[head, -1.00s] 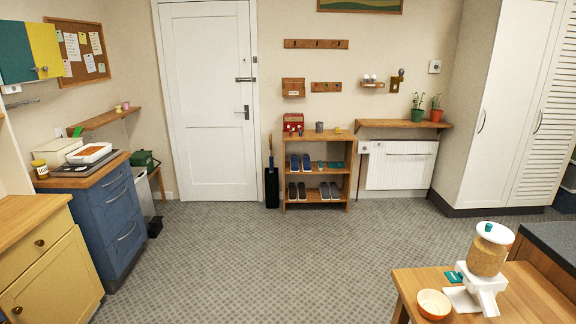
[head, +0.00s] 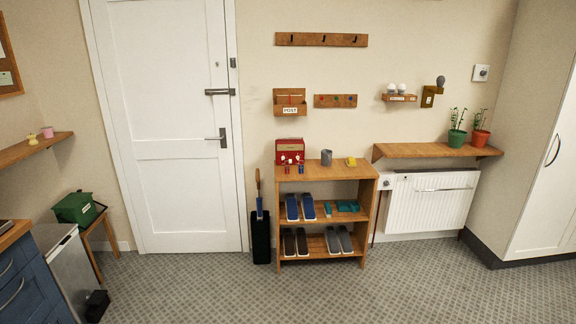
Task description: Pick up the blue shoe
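A pair of blue shoes (head: 293,207) stands side by side on the middle shelf of the wooden shoe rack (head: 325,174), at its left. Teal items (head: 347,206), too small to make out, lie to their right on the same shelf. Dark brown shoes (head: 289,243) and grey shoes (head: 333,241) stand on the bottom shelf. Neither of my grippers shows in the head view.
On the rack's top are a red box (head: 289,151), a grey cup (head: 326,157) and a small yellow thing (head: 351,161). A black umbrella stand (head: 261,237) is close at the rack's left, a radiator (head: 432,202) at its right. The carpet (head: 330,296) in front is clear.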

